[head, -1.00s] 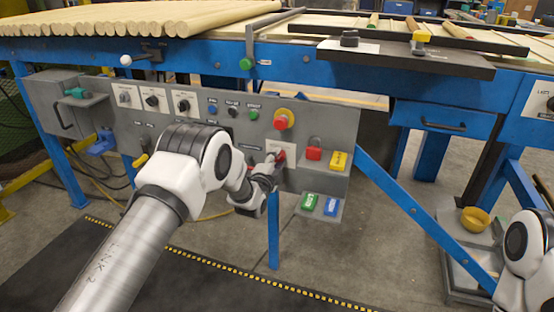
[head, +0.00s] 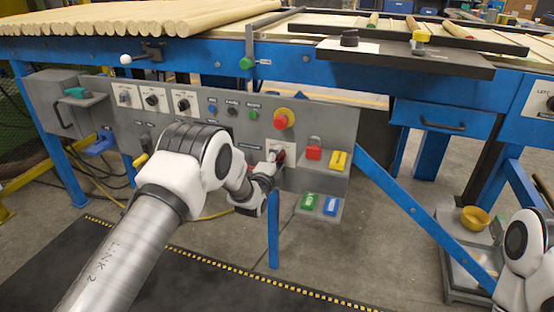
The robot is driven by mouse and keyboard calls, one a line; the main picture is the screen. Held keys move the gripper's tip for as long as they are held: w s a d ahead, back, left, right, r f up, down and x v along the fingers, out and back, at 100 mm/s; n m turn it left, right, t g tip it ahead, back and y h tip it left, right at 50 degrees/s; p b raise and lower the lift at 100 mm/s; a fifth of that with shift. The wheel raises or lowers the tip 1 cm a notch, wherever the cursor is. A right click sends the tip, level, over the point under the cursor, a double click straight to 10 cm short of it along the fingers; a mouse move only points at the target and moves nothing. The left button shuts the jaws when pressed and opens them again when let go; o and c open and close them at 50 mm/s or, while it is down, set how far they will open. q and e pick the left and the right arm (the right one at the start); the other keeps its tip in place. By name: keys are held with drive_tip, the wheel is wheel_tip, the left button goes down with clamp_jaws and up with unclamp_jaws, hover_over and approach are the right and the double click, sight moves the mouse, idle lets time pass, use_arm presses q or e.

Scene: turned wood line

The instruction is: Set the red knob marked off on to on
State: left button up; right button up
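The red knob (head: 281,155) sits on a pale plate on the grey control panel, below the red mushroom button on its yellow ring. My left gripper (head: 273,161) is at the knob, its fingers pointing at the plate and partly covering the knob and its marking. The fingers are small and dark here, so I cannot tell whether they are closed on the knob or just touch it. Only a white link of my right arm shows at the lower right; its gripper is out of view.
The red mushroom button (head: 281,121) is just above. A red padlock (head: 314,150) and a yellow block (head: 338,160) stand on a shelf at right, with green (head: 309,201) and blue (head: 331,205) ones below.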

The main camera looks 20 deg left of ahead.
use_arm(q)
drive_tip(key=shift+s, duration=0.1)
drive_tip(key=s, duration=1.1)
drive_tip(key=shift+s+a, duration=0.2)
drive_tip(key=shift+s, duration=0.2)
